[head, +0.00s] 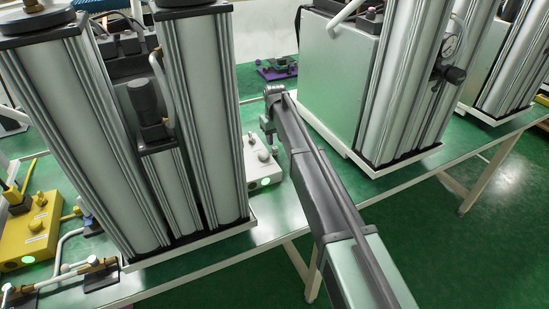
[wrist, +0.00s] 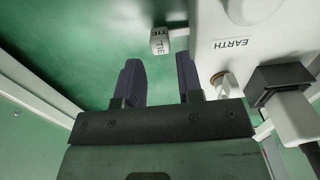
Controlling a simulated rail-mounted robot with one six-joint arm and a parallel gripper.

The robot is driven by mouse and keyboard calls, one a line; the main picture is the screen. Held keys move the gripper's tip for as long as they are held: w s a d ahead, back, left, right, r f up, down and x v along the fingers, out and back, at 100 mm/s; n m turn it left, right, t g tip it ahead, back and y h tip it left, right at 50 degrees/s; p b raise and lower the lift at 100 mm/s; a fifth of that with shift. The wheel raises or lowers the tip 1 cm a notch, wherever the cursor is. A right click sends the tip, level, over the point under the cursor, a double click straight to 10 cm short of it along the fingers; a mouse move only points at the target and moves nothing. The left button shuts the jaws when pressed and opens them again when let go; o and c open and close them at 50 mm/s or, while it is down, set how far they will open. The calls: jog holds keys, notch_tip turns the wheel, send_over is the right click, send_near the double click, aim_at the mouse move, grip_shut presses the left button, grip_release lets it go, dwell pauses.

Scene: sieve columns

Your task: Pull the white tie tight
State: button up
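The white tie (wrist: 160,42) is a small white block lettered "TIE" on a short stem at the side of a white box (wrist: 232,28). The box is lettered "EARTH" and also shows in the head view (head: 257,168), with a green light on its front. My gripper (wrist: 158,72) is open, with two dark fingers apart and nothing between them. The tie appears just beyond the fingertips, between their lines. The exact gap in depth is unclear. In the head view my gripper (head: 268,134) is small and close to the white box; the tie cannot be made out there.
Tall silver columns (head: 200,110) stand left of my arm, and a cabinet with columns (head: 340,80) stands right. A yellow box (head: 32,232) is at far left. In the wrist view a black clamp-like block (wrist: 280,82) is right of the fingers.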

aim_at(275, 147)
notch_tip(275, 147, down, 5)
jog(key=b, duration=0.3)
jog(key=shift+f, duration=0.15)
grip_shut()
jog(key=shift+w+d, duration=0.4)
jog(key=shift+d, duration=0.35)
jog(key=shift+w+d, duration=0.4)
jog(key=shift+d, duration=0.35)
grip_release()
jog(key=shift+d, duration=0.1)
jog(key=shift+r, duration=0.25)
